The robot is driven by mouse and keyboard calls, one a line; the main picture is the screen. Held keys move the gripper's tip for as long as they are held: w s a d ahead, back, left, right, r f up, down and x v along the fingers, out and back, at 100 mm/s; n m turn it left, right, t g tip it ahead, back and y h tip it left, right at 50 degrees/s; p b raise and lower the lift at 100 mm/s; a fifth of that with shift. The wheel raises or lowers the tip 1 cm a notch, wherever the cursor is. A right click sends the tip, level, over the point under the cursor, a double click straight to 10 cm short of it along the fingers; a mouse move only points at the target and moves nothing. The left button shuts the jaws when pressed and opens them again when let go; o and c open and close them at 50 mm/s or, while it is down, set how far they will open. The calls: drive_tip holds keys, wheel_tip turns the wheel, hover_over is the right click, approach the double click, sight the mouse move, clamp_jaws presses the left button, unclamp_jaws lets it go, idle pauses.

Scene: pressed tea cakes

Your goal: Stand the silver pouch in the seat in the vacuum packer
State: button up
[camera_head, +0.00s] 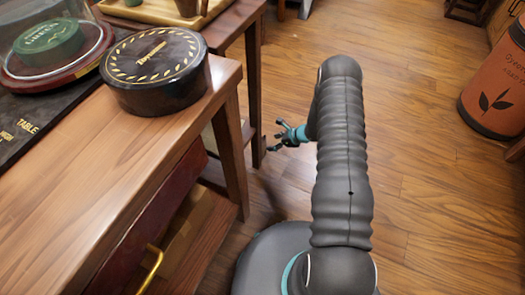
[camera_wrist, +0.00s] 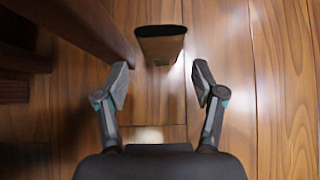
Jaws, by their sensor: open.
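My gripper (camera_head: 275,137) is low above the wooden floor in the head view, beside the table legs, its fingers pointing left. In the wrist view my gripper (camera_wrist: 161,85) is open, with nothing between its fingers. A small brownish, shiny upright piece with a dark top (camera_wrist: 160,48) is just ahead of the fingertips, roughly centred between them and apart from them. I cannot tell whether it is the silver pouch. No silver pouch shows clearly in the head view. I cannot make out the vacuum packer or its seat in either view.
A wooden table (camera_head: 120,150) stands at left, bearing a round black tin (camera_head: 155,85) and a glass-domed green cake (camera_head: 48,42). A table leg (camera_head: 228,150) is near my gripper. An orange canister (camera_head: 497,85) stands at right. The floor (camera_head: 430,190) between is clear.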

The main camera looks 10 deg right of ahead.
sight(264, 143)
drive_tip(key=shift+w+r+x, duration=0.15)
drive_tip(key=shift+x, duration=1.5)
drive_tip(key=shift+w+r+x, duration=0.1)
drive_tip(key=shift+r+x, duration=0.05)
drive_tip(key=shift+x, duration=1.5)
drive_tip(key=shift+a, duration=0.15)
drive_tip(key=c, duration=0.6)
